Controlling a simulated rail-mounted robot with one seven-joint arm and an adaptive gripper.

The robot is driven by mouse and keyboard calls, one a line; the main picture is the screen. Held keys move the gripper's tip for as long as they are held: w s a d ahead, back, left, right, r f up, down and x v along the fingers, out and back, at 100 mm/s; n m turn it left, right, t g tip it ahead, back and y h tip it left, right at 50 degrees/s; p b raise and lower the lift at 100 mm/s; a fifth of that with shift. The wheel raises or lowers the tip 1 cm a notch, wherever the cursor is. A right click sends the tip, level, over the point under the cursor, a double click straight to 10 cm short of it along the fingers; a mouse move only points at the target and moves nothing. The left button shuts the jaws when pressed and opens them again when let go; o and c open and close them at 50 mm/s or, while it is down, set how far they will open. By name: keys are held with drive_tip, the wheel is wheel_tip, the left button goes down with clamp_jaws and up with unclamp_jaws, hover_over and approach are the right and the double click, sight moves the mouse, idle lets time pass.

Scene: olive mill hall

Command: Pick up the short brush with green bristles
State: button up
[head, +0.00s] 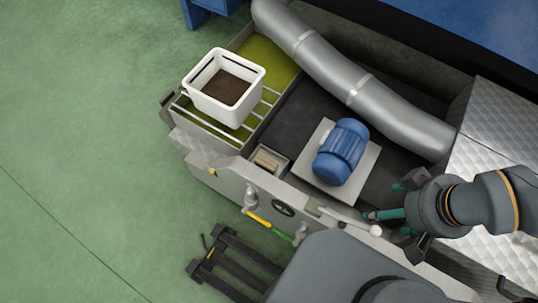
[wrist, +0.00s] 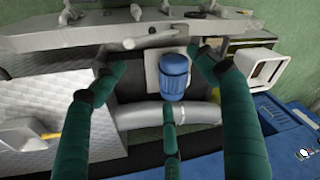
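I cannot make out for certain a short brush with green bristles. A slim yellow-and-green piece (head: 270,227) lies along the front side of the machine in the head view; whether it is a brush is not clear. My gripper (head: 382,202) is at the right, over the machine, near the blue motor (head: 341,152). In the wrist view my gripper (wrist: 165,85) has its dark green fingers spread wide, with nothing held between them. The blue motor also shows between and beyond the fingers in the wrist view (wrist: 173,74).
A white bin (head: 226,110) with dark brown contents stands on bars over a green-yellow basin. A thick silver pipe (head: 380,105) crosses behind the motor. A dark slatted frame (head: 235,262) is on the floor. A pale lever (head: 348,220) lies near my fingertips. The green floor at left is clear.

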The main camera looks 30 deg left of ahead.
drive_tip(key=shift+f, duration=0.1)
drive_tip(key=w+a+f+n+b, duration=0.3)
drive_tip(key=w+a+f+b, duration=0.7)
drive_tip(key=a+f, duration=0.15)
drive_tip(key=n+g+h+b, duration=0.15)
drive_tip(key=n+b, duration=0.55)
drive_tip(key=b, duration=1.1)
approach(268, 159)
drive_tip(key=shift+w+a+h, duration=0.1)
drive_tip(key=shift+a+h, duration=0.2)
drive_tip(key=shift+h, duration=0.15)
drive_tip(key=f, duration=0.1)
drive_tip(key=f+b, duration=0.1)
drive_tip(key=f, duration=0.3)
drive_tip(key=shift+a, duration=0.3)
wheel_tip(268, 159, down, 6)
drive_tip(key=b, duration=0.3)
drive_tip(key=shift+d+r, duration=0.1)
drive_tip(key=shift+r, duration=0.1)
drive_tip(key=c, duration=0.3)
drive_tip(key=c, duration=1)
